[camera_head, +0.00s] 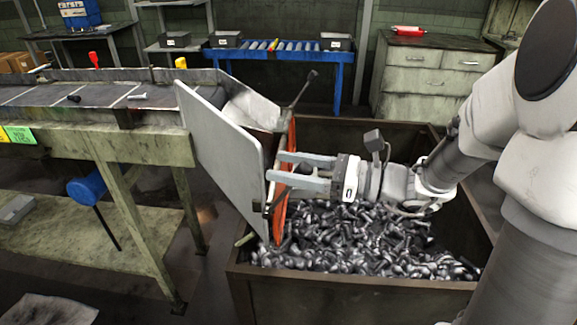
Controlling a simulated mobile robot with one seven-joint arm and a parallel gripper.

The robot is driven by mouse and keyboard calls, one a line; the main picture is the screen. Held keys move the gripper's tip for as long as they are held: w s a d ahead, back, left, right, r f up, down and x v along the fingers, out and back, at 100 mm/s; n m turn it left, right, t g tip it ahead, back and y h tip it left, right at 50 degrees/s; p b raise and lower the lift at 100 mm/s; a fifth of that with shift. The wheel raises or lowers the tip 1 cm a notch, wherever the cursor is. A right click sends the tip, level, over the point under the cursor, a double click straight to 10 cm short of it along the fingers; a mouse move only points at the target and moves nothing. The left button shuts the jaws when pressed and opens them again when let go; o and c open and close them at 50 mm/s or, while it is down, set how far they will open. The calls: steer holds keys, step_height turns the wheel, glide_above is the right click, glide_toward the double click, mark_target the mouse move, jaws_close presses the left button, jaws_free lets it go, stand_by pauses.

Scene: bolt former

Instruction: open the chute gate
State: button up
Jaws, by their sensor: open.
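The chute (250,104) slopes from the end of the conveyor to the bin. At its mouth stands an orange plate (281,215), seen nearly edge-on, which looks like the chute gate. A dark lever (303,88) with a knob rises behind its top. A large grey panel (222,145) stands on the near side and hides part of the chute. My gripper (275,169) comes from the right, above the bin.
A brown steel bin (350,286) full of loose bolts (360,240) lies below my gripper. The conveyor table (70,138) is at left, with a few bolts on its belt. A blue roller table (339,80) and a drawer cabinet (415,85) stand behind.

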steer(key=shift+c, duration=0.4)
jaws_close()
steer(key=shift+r, duration=0.1)
stand_by(0.8)
